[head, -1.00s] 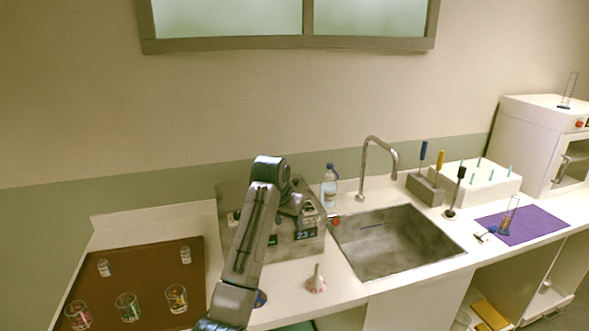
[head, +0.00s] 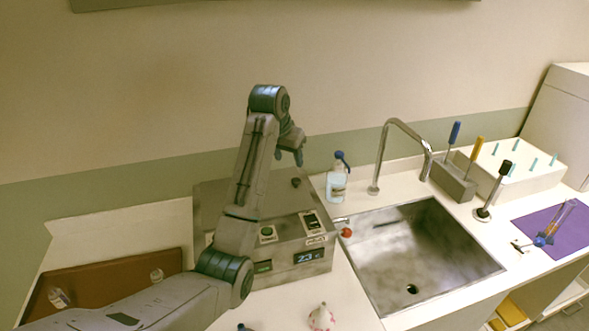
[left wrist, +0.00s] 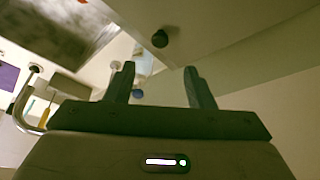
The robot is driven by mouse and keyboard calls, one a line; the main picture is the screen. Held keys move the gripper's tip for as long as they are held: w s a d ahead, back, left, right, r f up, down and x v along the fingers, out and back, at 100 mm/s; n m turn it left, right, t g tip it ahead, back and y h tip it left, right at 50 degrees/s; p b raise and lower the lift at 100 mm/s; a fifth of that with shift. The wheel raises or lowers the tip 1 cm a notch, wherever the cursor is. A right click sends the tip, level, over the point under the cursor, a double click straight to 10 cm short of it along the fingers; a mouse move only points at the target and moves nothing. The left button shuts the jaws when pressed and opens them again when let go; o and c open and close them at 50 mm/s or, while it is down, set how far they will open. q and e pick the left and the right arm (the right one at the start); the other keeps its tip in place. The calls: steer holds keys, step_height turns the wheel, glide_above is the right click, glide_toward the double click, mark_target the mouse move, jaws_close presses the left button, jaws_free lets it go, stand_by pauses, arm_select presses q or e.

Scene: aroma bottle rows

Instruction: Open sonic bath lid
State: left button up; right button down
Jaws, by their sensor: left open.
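The sonic bath (head: 315,265) is a grey metal box with buttons and a lit display on its front. Its flat lid (head: 215,198) lies shut on top, partly hidden by my left arm. A small dark knob (head: 296,182) stands on the lid. My left gripper (head: 289,160) is open and empty, just above the knob and apart from it. In the left wrist view the knob (left wrist: 160,38) shows beyond the two spread fingers (left wrist: 158,84). My right gripper is not in view.
A wash bottle (head: 336,185) and tap (head: 385,150) stand right of the bath, by the sink (head: 425,250). A funnel-like item (head: 321,317) stands in front. A brown tray (head: 110,272) with glassware lies left, partly behind my arm.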

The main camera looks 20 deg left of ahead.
mark_target(296, 180)
arm_select(q)
steer(key=p+x, duration=0.2)
steer(key=x, duration=0.2)
steer(key=shift+s+d, duration=0.1)
steer(key=shift+s, duration=0.1)
steer(key=p+x, duration=0.1)
steer(key=x, duration=0.3)
steer(key=shift+w+f+p, duration=0.3)
steer(key=shift+w+f, duration=0.15)
steer(key=shift+f, duration=0.55)
steer(key=shift+c, duration=0.9)
steer(key=c, duration=0.7)
jaws_close()
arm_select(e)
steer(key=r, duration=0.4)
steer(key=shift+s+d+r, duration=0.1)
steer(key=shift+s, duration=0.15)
